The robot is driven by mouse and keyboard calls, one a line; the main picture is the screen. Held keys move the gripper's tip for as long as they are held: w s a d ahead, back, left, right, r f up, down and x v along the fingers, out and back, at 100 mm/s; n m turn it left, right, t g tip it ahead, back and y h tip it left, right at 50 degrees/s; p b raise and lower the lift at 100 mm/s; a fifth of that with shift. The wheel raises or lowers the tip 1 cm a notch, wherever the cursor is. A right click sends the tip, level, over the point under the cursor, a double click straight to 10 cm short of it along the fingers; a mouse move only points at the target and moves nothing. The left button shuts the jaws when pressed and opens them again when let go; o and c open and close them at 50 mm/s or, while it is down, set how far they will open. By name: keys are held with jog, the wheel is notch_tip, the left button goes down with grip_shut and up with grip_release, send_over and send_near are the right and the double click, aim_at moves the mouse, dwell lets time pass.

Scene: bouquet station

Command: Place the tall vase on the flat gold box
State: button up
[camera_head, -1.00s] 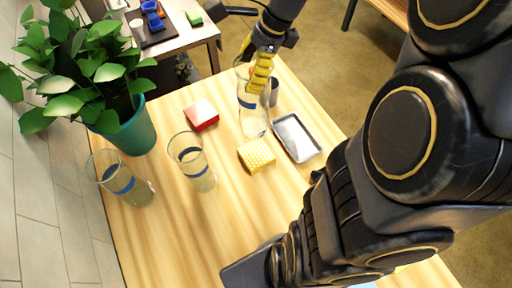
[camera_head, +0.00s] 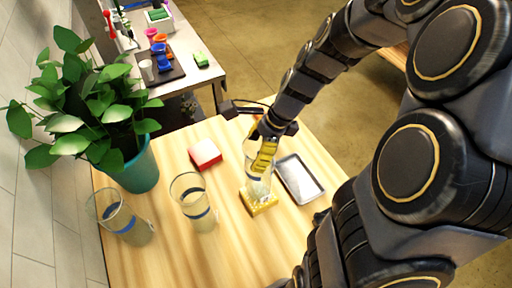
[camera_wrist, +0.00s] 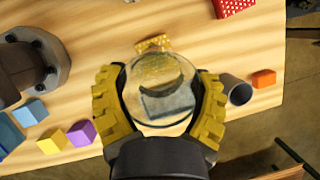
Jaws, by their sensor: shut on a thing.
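The tall vase (camera_head: 257,188) is clear glass with a blue band, upright in the head view. My gripper (camera_head: 263,160) is shut on its upper part, with yellow fingers on either side. The flat gold box (camera_head: 262,208) lies right below the vase, partly hidden by it. I cannot tell whether the vase base touches the box or hangs just above it. In the wrist view my gripper (camera_wrist: 159,88) clasps the round vase (camera_wrist: 160,112), seen from above. The gold box (camera_wrist: 153,43) shows past the rim and through the glass.
Two other glass vases (camera_head: 193,203) (camera_head: 121,217) stand to the left. A red box with a white top (camera_head: 205,154), a potted plant (camera_head: 138,170) and a metal tray (camera_head: 299,179) are nearby. The wrist view shows a grey cup (camera_wrist: 236,89) and an orange block (camera_wrist: 264,79).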

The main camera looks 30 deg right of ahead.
jog(key=o, duration=1.1)
jog(key=shift+f, duration=0.1)
jog(key=shift+o, duration=0.2)
jog(key=v, duration=1.2)
jog(key=s+a+f+n+g+h, duration=0.1)
jog(key=s+a+n+h, duration=0.1)
jog(key=s+a+n, duration=0.3)
jog(key=s+a+n+g+h, duration=0.2)
jog(key=s+a+n, duration=0.4)
jog(key=s+n, duration=0.5)
jog(key=n, duration=0.6)
jog(key=shift+a+f+g, duration=0.3)
jog(key=shift+a+f, duration=0.05)
jog(key=shift+f, duration=0.05)
